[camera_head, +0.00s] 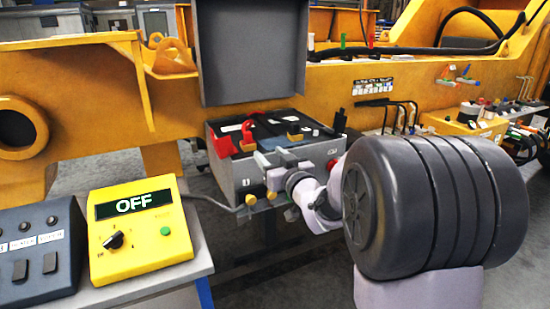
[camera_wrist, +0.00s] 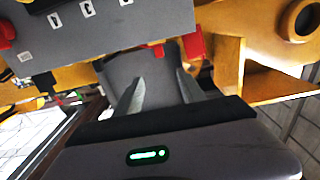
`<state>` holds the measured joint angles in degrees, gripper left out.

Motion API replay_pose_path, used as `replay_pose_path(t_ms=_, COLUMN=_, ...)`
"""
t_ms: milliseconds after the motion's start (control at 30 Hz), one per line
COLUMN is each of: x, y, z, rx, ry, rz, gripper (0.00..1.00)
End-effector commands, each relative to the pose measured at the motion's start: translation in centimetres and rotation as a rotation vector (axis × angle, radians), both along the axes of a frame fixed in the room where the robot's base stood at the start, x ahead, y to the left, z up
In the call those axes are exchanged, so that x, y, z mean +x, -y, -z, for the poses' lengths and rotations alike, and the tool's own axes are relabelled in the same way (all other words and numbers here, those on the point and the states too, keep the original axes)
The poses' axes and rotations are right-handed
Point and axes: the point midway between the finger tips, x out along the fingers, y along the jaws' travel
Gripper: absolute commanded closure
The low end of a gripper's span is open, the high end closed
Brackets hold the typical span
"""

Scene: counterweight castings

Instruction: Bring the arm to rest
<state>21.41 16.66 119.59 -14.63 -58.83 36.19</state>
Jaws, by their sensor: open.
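My arm reaches in from the right of the head view, and its large dark grey part stands in the foreground. My gripper (camera_head: 272,163) is in front of the grey battery box (camera_head: 235,178), close to its upper front edge; I cannot tell whether it touches. In the wrist view my gripper (camera_wrist: 160,76) shows two grey fingers spread apart, with nothing held between them. The box's grey lid (camera_head: 252,55) stands open and upright. Red and black parts show in the box top. My arm hides part of the box's right side.
A yellow control box (camera_head: 140,232) reading OFF sits on a bench at lower left, beside a dark switch panel (camera_head: 38,255). A yellow machine frame (camera_head: 95,100) runs behind. Tools and cables crowd the right. Grey floor (camera_head: 225,238) is open between bench and arm.

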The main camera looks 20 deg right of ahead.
Motion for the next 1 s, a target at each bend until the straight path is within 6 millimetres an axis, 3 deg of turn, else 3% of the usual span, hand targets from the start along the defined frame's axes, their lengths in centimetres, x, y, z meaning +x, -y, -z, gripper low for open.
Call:
replay_pose_path(t_ms=467, x=-0.1, y=0.0, z=-0.1, rx=0.001, ry=-0.002, rz=0.003, gripper=0.53)
replay_pose_path(t_ms=567, x=-1.4, y=-0.4, z=-1.0, rx=0.02, ry=-0.055, rz=0.056, gripper=0.53)
replay_pose_path(t_ms=667, x=-6.3, y=-1.8, z=-1.5, rx=0.09, ry=-0.222, rz=0.17, gripper=0.53)
replay_pose_path(t_ms=800, x=-18.6, y=-7.0, z=2.2, rx=0.249, ry=-0.583, rz=0.242, gripper=0.53)
replay_pose_path(t_ms=900, x=-26.6, y=-11.2, z=5.2, rx=0.343, ry=-0.797, rz=0.206, gripper=0.53)
replay_pose_path(t_ms=1000, x=-32.4, y=-14.5, z=7.2, rx=0.407, ry=-0.95, rz=0.15, gripper=0.53)
